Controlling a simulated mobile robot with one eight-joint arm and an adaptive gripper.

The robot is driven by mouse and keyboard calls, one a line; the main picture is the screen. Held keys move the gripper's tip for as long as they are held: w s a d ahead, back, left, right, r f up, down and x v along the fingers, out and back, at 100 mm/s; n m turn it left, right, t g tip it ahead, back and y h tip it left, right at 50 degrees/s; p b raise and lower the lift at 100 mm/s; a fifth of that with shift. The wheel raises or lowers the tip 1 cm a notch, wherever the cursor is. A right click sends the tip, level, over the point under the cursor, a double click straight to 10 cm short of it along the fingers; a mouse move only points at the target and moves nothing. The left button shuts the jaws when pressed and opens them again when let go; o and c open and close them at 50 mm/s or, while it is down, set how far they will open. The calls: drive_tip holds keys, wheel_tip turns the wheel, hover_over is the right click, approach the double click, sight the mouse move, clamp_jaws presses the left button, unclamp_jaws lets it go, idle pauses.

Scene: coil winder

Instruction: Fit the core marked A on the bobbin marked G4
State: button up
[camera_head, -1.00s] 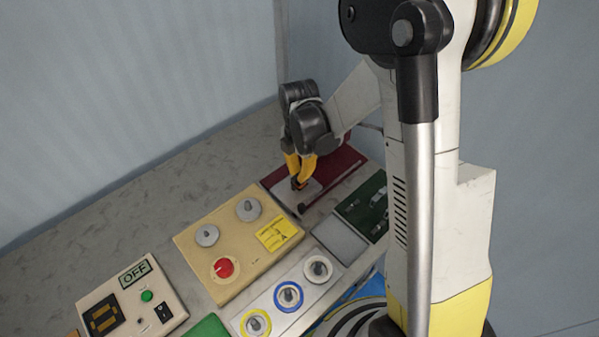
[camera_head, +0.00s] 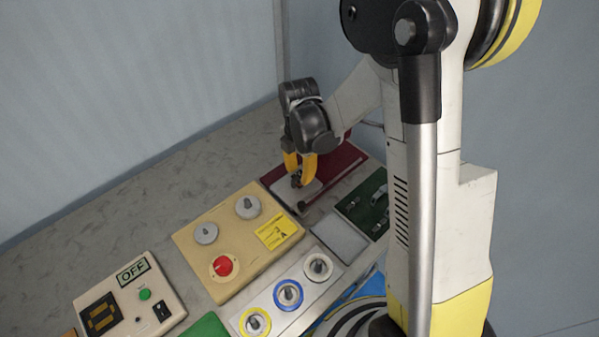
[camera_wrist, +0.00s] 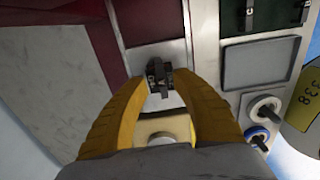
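My gripper (camera_head: 299,181) points down at the white plate on the maroon board, its yellow fingers apart. In the wrist view the fingers (camera_wrist: 164,80) stand on either side of a small dark upright piece (camera_wrist: 157,77) on the white plate (camera_wrist: 146,57). This dark piece also shows under the fingers in the head view (camera_head: 296,181). I see no clear grip on it. I cannot read a mark A or G4, so I cannot tell which pieces are the core and bobbin.
Right of the maroon board (camera_head: 343,160) is a dark green tray (camera_head: 352,210) with several small pieces, beside a bare grey pad (camera_head: 340,236). A beige unit (camera_head: 200,262) has two grey knobs and a red button.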

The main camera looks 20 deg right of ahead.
wheel_tip(320, 180, up, 12)
idle(0.4)
